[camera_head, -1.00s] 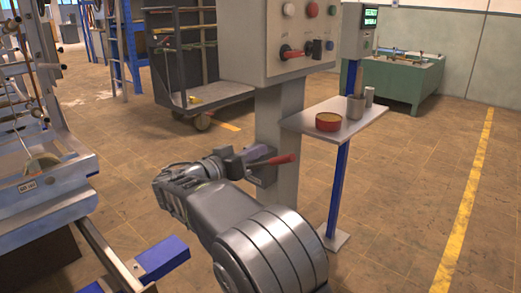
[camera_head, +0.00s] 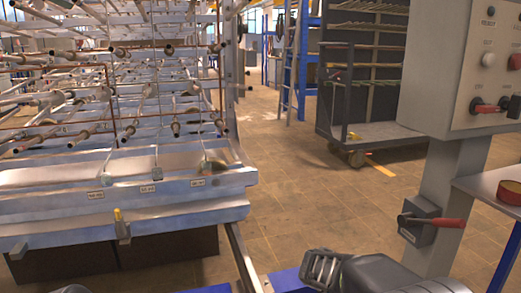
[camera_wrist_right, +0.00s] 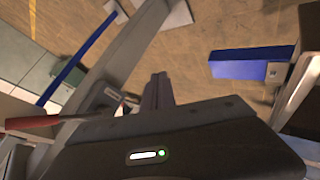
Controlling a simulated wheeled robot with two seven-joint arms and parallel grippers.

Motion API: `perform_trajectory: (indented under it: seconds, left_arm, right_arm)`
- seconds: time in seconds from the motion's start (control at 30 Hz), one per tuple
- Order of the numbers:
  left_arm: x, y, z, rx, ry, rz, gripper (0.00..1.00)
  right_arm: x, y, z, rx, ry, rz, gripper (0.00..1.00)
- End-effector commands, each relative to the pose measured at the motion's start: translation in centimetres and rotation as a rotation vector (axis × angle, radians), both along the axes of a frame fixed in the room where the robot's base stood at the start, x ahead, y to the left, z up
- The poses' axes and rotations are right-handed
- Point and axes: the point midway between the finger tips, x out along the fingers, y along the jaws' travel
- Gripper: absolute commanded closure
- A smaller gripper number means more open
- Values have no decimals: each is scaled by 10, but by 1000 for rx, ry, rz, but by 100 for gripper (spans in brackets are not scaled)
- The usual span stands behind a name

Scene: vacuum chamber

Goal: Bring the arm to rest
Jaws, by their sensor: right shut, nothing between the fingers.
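My right gripper (camera_wrist_right: 158,80) shows in the right wrist view as two dark fingers together, with nothing between them. The red lever handle (camera_wrist_right: 32,122) is to their left in that view, apart from the fingers. In the head view the red lever (camera_head: 438,221) sticks out from its box on the grey post, and no gripper touches it. My left gripper is not in view.
The large metal rack (camera_head: 120,213) with many rods fills the left. The grey post (camera_head: 452,185) carries a control panel (camera_head: 490,75) at right. A wheeled cart (camera_head: 375,133) stands behind; open floor lies between.

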Motion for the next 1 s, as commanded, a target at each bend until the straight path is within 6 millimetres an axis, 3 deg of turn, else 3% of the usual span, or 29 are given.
perform_trajectory:
  seconds: [0.03, 0.1, 0.17, 0.3, 0.4, 0.5, 0.7, 0.77, 0.87, 1.0]
  left_arm:
    - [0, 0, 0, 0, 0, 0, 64]
    - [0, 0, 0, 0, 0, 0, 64]
    - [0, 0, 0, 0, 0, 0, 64]
    - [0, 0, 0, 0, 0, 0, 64]
    - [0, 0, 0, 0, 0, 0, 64]
    - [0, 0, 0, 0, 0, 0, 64]
    - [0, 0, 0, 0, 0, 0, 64]
    - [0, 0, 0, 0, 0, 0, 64]
    - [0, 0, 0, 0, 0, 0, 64]
    - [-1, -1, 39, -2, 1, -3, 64]
  right_arm:
    - [-12, 18, -35, 56, 72, 64, 100]
    - [-32, 47, -83, 148, 165, 162, 100]
    - [-53, 72, -121, 235, 229, 236, 100]
    - [-119, 126, -203, 466, 330, 356, 100]
    - [-176, 153, -250, 635, 351, 356, 100]
    - [-230, 164, -279, 757, 357, 271, 100]
    - [-313, 167, -304, 908, 430, 20, 100]
    - [-330, 169, -308, 942, 459, -29, 100]
    - [-340, 159, -316, 980, 469, -114, 100]
    - [-340, 157, -278, 981, 468, -121, 100]
